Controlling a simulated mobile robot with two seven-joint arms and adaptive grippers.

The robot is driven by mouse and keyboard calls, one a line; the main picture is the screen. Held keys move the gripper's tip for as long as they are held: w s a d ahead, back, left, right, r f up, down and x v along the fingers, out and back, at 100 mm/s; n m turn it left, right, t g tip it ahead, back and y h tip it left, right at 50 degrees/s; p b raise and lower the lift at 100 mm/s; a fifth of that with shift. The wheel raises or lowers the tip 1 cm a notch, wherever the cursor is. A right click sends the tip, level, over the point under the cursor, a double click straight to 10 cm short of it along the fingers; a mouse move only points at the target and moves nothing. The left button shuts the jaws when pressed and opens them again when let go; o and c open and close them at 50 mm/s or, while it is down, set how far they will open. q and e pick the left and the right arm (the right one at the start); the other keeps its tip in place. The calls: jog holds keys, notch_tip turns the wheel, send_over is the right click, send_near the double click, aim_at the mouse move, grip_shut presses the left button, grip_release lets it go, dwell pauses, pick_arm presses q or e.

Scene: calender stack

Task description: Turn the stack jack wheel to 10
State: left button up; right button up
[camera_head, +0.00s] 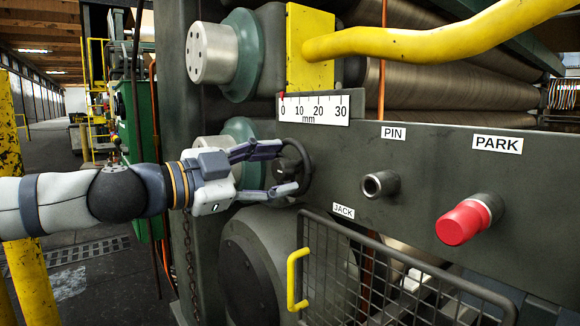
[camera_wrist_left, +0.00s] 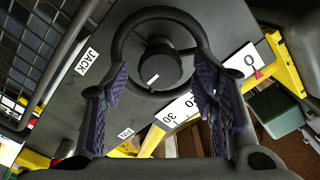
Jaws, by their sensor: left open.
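The jack wheel (camera_head: 306,166) is a black ring with a round hub on the grey panel, above the JACK label (camera_head: 343,211). It also shows in the left wrist view (camera_wrist_left: 160,65), with a white mark on its hub. The mm scale (camera_head: 314,107) above it reads 0 to 30, and its red pointer (camera_head: 282,96) stands at about 0. My left gripper (camera_head: 285,168) is open, its fingers on either side of the wheel. In the left wrist view the fingers (camera_wrist_left: 160,98) flank the lower rim; I cannot tell whether they touch it. My right gripper is not in view.
A wire mesh guard (camera_head: 375,275) with a yellow handle (camera_head: 297,280) is below. A yellow pipe (camera_head: 430,42) runs overhead.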

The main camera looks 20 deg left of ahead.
pick_arm(q)
jog(key=shift+a, duration=0.1)
jog(key=c, duration=1.2)
jog(key=shift+o, duration=0.2)
